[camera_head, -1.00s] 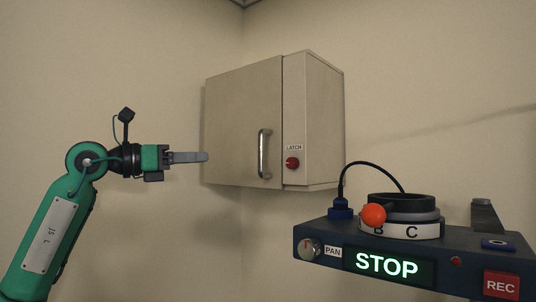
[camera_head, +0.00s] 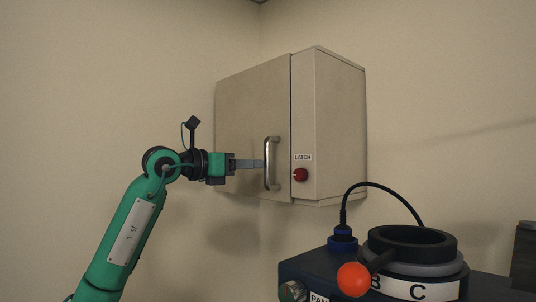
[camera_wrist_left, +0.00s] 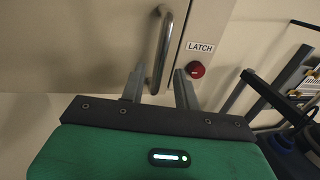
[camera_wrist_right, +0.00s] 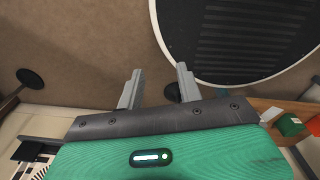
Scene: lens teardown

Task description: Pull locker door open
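The locker (camera_head: 335,125) is a beige wall cabinet. Its door (camera_head: 245,115) looks shut and carries a vertical metal bar handle (camera_head: 270,163) near its right edge. A red latch knob (camera_head: 300,175) sits on the panel right of the door under a LATCH label. My left gripper (camera_head: 262,164) is level with the handle, its fingers reaching to it. Contact cannot be told. My right gripper (camera_wrist_right: 157,88) is open and empty, away from the locker.
A dark console (camera_head: 318,268) stands at the lower right, with a black ring part (camera_head: 412,240), an orange ball (camera_head: 353,279) and a cable (camera_head: 375,184). In the right wrist view a large dark round panel (camera_wrist_right: 235,35) is ahead. The wall left of the locker is clear.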

